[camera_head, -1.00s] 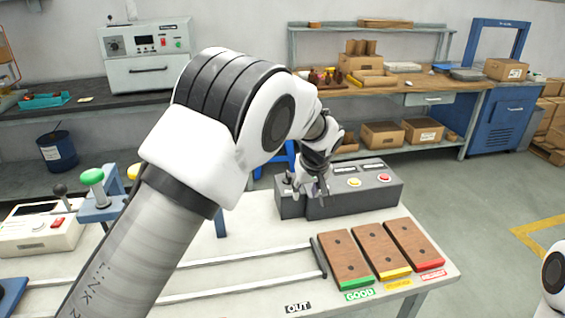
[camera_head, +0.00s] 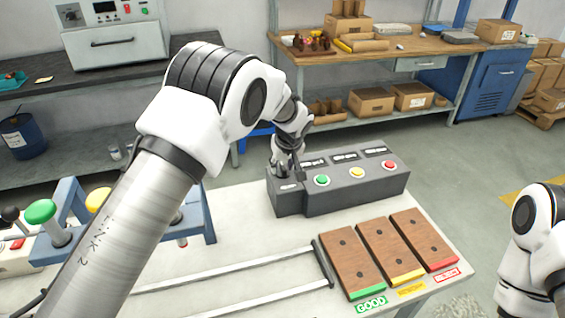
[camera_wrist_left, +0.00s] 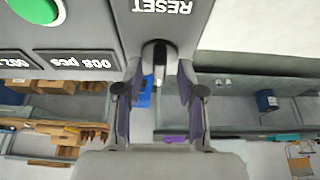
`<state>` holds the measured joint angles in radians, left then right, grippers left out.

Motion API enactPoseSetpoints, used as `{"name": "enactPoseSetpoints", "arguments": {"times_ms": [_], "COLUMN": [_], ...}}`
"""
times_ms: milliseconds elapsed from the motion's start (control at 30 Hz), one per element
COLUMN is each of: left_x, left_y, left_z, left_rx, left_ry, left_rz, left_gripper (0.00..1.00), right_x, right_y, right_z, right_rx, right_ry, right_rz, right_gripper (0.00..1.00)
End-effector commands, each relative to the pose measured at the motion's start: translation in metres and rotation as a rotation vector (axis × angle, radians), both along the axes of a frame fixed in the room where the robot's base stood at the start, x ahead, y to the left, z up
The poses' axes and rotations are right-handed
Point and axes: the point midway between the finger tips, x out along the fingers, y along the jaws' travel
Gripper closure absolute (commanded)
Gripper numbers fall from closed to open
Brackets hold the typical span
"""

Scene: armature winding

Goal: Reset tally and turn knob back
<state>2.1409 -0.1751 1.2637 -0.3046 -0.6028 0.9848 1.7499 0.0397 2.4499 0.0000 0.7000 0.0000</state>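The tally box (camera_head: 350,195) is dark grey and stands at the back of the white table. It carries green (camera_head: 322,180), yellow (camera_head: 357,173) and red (camera_head: 389,165) buttons with displays behind them. My left gripper (camera_head: 284,168) is at the box's left end. In the left wrist view, its fingers (camera_wrist_left: 160,105) are apart, one on each side of a dark upright lever (camera_wrist_left: 158,62) beside the RESET label (camera_wrist_left: 162,7). Gaps show between fingers and lever. One display (camera_wrist_left: 88,63) reads 008 pcs. A dark round knob (camera_head: 70,15) is on the white bench unit. My right gripper is out of view.
Wooden blocks with green, yellow and red ends (camera_head: 350,262) lie at the table's front right. Two rails (camera_head: 230,270) cross the table. A blue frame and a green-topped handle (camera_head: 40,212) stand at the left. A workbench (camera_head: 400,68) with boxes is behind.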

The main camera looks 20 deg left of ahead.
Motion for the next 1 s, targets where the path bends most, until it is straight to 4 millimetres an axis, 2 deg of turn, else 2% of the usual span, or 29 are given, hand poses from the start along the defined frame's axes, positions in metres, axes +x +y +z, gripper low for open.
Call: {"name": "enactPoseSetpoints", "arguments": {"times_ms": [233,267,300,367,767,1000], "left_x": [0.001,0.001,0.001,0.001,0.001,0.001], "left_y": [0.001,0.001,0.001,0.001,0.001,0.002], "left_z": [-0.003,-0.003,-0.003,-0.003,-0.003,-0.001], "left_rx": [0.001,0.001,0.001,0.001,0.0,-0.001], "left_ry": [-0.001,-0.001,-0.001,-0.001,-0.001,-0.001], "left_rz": [-0.001,-0.001,-0.001,-0.001,-0.015,-0.099], "left_gripper": [0.61,0.65,0.79,1.0,1.0,1.0], "right_x": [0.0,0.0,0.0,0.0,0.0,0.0], "right_y": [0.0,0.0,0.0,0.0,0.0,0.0], "right_z": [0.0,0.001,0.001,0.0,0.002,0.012], "right_rx": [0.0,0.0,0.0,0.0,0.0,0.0], "right_ry": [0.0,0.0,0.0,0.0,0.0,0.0], "right_rz": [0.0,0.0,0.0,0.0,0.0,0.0], "right_gripper": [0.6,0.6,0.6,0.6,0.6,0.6]}}
